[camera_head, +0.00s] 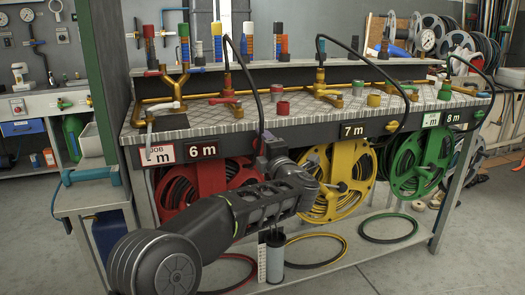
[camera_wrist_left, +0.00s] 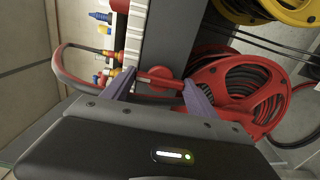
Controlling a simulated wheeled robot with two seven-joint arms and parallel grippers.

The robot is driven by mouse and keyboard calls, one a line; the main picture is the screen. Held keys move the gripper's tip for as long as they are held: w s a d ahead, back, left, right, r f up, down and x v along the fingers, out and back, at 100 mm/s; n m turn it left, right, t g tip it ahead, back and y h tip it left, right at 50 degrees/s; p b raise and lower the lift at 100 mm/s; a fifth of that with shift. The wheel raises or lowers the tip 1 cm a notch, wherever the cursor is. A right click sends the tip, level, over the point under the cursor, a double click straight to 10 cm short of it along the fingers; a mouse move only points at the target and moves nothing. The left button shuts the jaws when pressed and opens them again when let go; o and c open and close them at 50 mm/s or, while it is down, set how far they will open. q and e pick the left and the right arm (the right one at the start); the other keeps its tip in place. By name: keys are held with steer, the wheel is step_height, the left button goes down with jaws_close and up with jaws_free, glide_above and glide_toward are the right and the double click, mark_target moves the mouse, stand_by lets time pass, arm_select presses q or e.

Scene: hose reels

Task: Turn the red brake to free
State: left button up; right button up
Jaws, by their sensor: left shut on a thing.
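The red reel (camera_head: 176,186) hangs under the bench at the left, partly hidden by my left arm; it also shows in the left wrist view (camera_wrist_left: 237,88). My left gripper (camera_head: 268,146) is at the front rail, right of the 6 m plate, beside the red reel. In the left wrist view my left gripper (camera_wrist_left: 158,88) has its fingers on either side of a slim red part (camera_wrist_left: 160,80). A round red piece (camera_wrist_left: 163,71) sits just beyond it on the rail. I cannot tell which of these is the red brake. My right gripper is not in view.
A black hose (camera_head: 247,83) arcs from the bench top down to my left gripper. The yellow reel (camera_head: 350,160) and green reel (camera_head: 436,155) hang to the right. Brass pipework with valves (camera_head: 326,88) runs along the bench top. Loose hose rings (camera_head: 388,229) lie on the lower shelf.

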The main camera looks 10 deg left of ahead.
arm_select(q)
steer(key=shift+f, duration=0.1)
steer(key=o, duration=1.4)
steer(key=shift+c, duration=0.2)
steer(key=p+v, duration=0.1)
steer(key=v, duration=0.7)
steer(key=shift+w, duration=0.1)
